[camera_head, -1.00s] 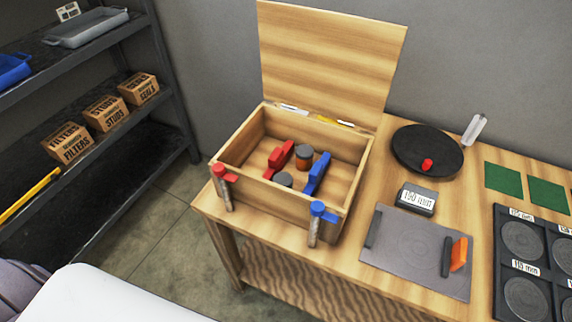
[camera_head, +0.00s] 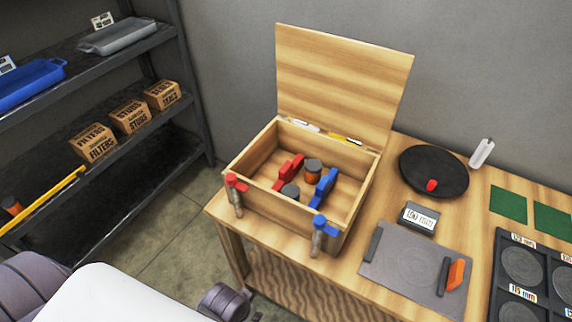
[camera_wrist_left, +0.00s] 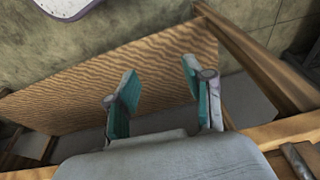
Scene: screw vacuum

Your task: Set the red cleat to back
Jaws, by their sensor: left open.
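The open wooden box (camera_head: 262,210) stands on the workbench with its lid raised. A red lever-like piece (camera_head: 236,182) sits on a metal post at its front left corner, and a matching blue piece (camera_head: 318,221) at its front right. A red block-like piece (camera_head: 288,172) and a blue one (camera_head: 323,187) lie inside. I cannot tell which red piece is the cleat. My left gripper (camera_wrist_left: 160,76) is open and empty in the left wrist view, in front of the wood-grained lower shelf (camera_wrist_left: 155,62). Its fingers are not seen in the head view. My right gripper is not in view.
Two dark-topped cylinders sit in the box. A black disc (camera_head: 420,174), a labelled block (camera_head: 418,218) and a grey plate (camera_head: 398,278) lie to its right. A dark shelf (camera_head: 112,160) with cartons stands left. Floor (camera_head: 166,224) is clear between shelf and bench.

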